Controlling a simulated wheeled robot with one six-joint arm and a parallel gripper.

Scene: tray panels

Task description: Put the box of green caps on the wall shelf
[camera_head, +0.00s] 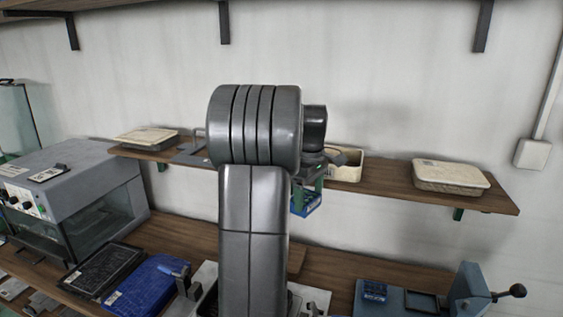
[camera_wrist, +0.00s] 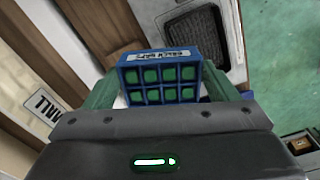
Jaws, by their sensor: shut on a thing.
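My gripper (camera_wrist: 160,90) is shut on the box of green caps (camera_wrist: 160,62), with a green finger on each side of it. The box is blue, with a white label and rows of green caps in square cells. In the head view the box (camera_head: 307,208) hangs in the air near the front edge of the wall shelf, and my arm partly hides it. The wall shelf (camera_head: 388,188) is a brown board on green brackets. My arm covers its middle part.
On the shelf, a lidded cream tray (camera_head: 451,175) stands right, an open cream bin (camera_head: 347,168) near the middle and another lidded tray (camera_head: 146,136) left. Bare board shows between bin and right tray. Below, the bench holds a grey machine (camera_head: 75,195) and a blue press (camera_head: 468,290).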

